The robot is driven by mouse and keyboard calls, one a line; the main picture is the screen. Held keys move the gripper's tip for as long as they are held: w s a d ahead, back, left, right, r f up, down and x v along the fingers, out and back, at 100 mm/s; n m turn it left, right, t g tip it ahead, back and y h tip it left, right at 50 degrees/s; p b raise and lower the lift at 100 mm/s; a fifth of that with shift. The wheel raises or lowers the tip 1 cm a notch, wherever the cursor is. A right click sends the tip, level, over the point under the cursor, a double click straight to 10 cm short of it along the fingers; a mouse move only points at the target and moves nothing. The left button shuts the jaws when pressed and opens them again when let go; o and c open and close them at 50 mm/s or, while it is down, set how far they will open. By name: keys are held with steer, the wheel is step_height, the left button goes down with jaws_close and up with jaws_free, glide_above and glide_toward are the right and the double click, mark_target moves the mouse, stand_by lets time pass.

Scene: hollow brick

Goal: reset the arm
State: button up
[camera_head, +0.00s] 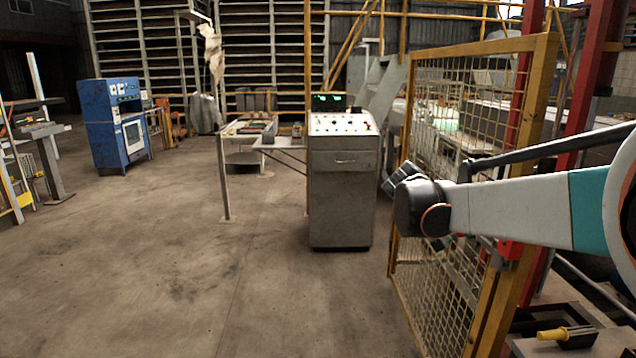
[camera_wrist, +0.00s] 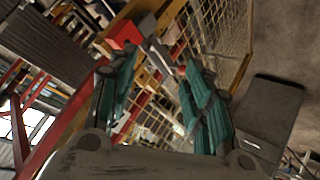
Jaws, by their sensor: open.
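My gripper (camera_wrist: 162,75) shows in the wrist view with its two teal-padded fingers spread apart and nothing between them. In the head view my white and teal arm reaches in from the right edge and ends in a dark wrist joint in front of the yellow mesh fence. The fingers cannot be made out clearly there. The wrist view is tilted, and beyond the fingers it shows the fence and red posts.
The yellow mesh fence (camera_head: 440,122) and a red post (camera_head: 508,135) stand close to my arm. A grey control cabinet (camera_head: 342,190) stands left of it. A blue machine (camera_head: 108,125) is farther back left. The concrete floor at front left is clear.

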steer(key=s+a+f+n+y, duration=0.2)
steer(key=s+a+y, duration=0.1)
steer(key=s, duration=0.8)
steer(key=s+a+f+n+t+y, duration=0.1)
steer(key=s+a+f+n+y, duration=0.1)
steer(key=s+a, duration=0.4)
steer(key=s+a+f+n+t+y, duration=0.1)
steer(key=s+a+f+n+y, duration=0.1)
steer(key=s, duration=1.4)
steer(key=shift+a+f+y, duration=0.7)
steer(key=shift+a+y, duration=0.2)
steer(key=shift+a, duration=0.25)
